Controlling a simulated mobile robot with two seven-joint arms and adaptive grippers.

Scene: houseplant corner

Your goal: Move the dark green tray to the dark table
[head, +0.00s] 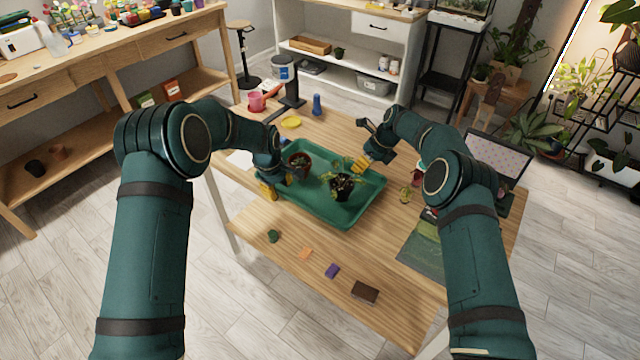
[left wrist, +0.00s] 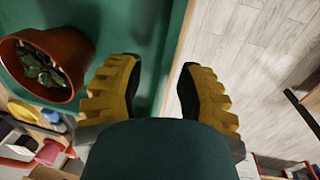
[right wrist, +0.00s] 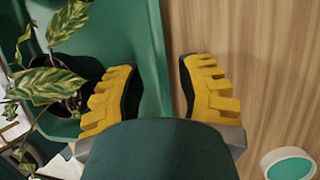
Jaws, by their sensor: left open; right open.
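The dark green tray (head: 318,212) lies on a light wooden table (head: 290,262). It holds a reddish-brown pot (head: 299,166) with a small plant and a dark pot (head: 342,190) with a leafy plant. My left gripper (head: 268,188) is open at the tray's left edge; in the left wrist view the tray's rim (left wrist: 176,55) runs between its yellow fingers. My right gripper (head: 363,163) is open at the tray's back right edge; in the right wrist view the rim (right wrist: 155,50) lies between its fingers. I cannot pick out a dark table.
A green sponge-like item (head: 273,236), an orange block (head: 305,254), a purple block (head: 332,271) and a dark brown box (head: 364,292) lie in front of the tray. A laptop (head: 497,160) stands at the right.

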